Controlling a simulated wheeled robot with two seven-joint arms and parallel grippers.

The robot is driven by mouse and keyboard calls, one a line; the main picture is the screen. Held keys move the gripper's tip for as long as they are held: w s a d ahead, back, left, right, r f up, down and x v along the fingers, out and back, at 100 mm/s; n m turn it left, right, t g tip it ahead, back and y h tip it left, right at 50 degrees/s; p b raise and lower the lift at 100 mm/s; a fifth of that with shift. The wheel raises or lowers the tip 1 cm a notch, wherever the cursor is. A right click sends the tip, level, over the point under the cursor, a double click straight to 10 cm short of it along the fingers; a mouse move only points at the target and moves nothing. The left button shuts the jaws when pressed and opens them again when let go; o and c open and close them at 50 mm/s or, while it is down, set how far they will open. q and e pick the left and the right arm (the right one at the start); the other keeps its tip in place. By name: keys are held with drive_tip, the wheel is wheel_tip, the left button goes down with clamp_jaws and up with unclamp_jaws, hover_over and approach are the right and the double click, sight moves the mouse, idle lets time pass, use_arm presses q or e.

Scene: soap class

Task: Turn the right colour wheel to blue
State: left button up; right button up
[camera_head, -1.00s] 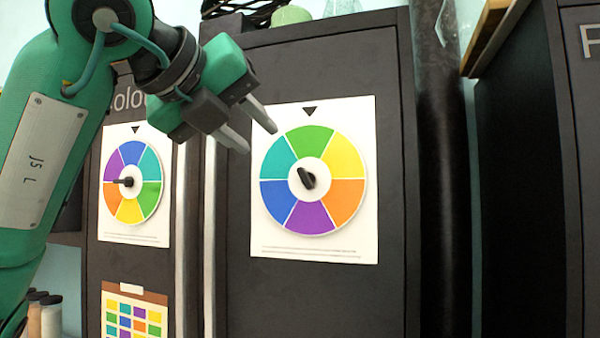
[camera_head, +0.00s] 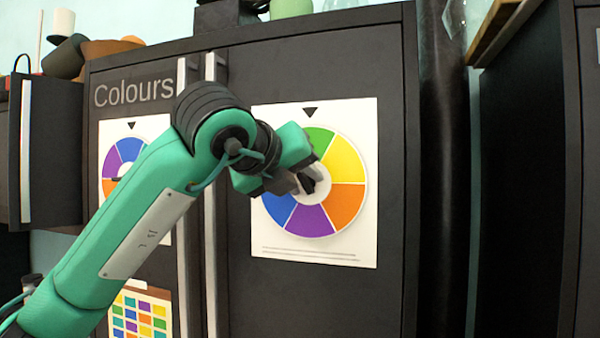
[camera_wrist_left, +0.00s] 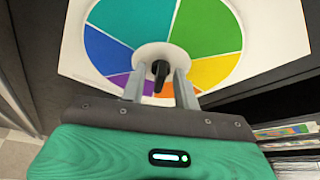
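The right colour wheel (camera_head: 341,158) is on a white sheet on the dark cabinet door, with green at the top under the black pointer (camera_head: 310,112). Its blue sector (camera_head: 277,207) is at the lower left. My left gripper (camera_head: 311,181) is at the wheel's white hub and covers part of its left side. In the left wrist view, the two fingers of this gripper (camera_wrist_left: 160,82) stand apart on either side of the black knob (camera_wrist_left: 160,70), with small gaps showing. I cannot tell whether a finger touches the knob. My right gripper is not in view.
The left colour wheel (camera_head: 108,163) is partly hidden behind my left arm. A colour chart (camera_head: 140,312) hangs below it. Upright door handles (camera_head: 210,280) stand between the two doors. A dark pipe (camera_head: 444,200) runs right of the cabinet.

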use_arm(q)
clamp_jaws()
